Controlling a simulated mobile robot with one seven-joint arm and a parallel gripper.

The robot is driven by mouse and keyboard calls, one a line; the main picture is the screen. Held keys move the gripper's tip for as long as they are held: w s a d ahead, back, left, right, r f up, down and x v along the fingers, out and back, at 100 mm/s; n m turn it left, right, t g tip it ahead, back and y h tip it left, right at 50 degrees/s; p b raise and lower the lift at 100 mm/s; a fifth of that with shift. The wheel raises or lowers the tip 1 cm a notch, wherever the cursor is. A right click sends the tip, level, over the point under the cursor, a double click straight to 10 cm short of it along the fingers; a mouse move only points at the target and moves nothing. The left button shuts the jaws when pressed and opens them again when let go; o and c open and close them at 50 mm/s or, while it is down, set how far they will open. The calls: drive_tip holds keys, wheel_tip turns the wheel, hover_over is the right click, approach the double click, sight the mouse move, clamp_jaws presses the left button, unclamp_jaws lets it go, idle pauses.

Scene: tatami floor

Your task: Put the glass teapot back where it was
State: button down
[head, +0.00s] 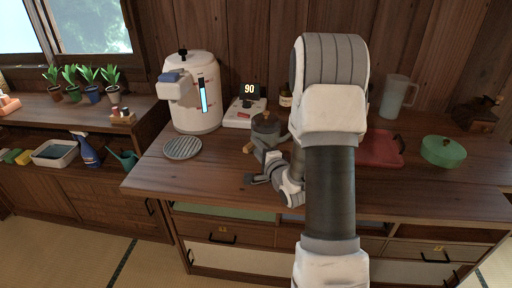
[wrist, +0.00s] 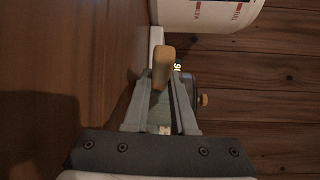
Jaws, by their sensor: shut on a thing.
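The glass teapot (head: 268,128) looks dark grey, with a wooden knob on its lid and a wooden side handle (head: 248,147). It is at the middle of the wooden counter, in front of and right of the display device. My gripper (head: 262,158) is at its near side, partly hidden by my arm. In the wrist view my gripper (wrist: 162,88) is shut on the wooden handle (wrist: 163,58). The teapot's body (wrist: 190,88) is mostly hidden behind the fingers there. I cannot tell whether its base touches the counter.
A white water dispenser (head: 194,100) and a round slatted grey mat (head: 182,148) are at left. A white device (head: 242,115) shows 90. The counter's front left is clear.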

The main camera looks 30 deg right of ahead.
drive_tip(key=c, duration=0.7)
unclamp_jaws()
drive_tip(key=shift+f, duration=0.1)
drive_tip(key=shift+s+r, duration=0.2)
drive_tip(key=s, duration=0.3)
drive_tip(key=s+p, duration=0.1)
drive_tip(key=s, duration=0.2)
drive_tip(key=s+r+p, duration=0.1)
drive_tip(key=s, duration=0.2)
drive_tip(key=shift+a, duration=0.1)
drive_tip(key=shift+s+p, duration=0.15)
drive_tip(key=shift+p, duration=1.1)
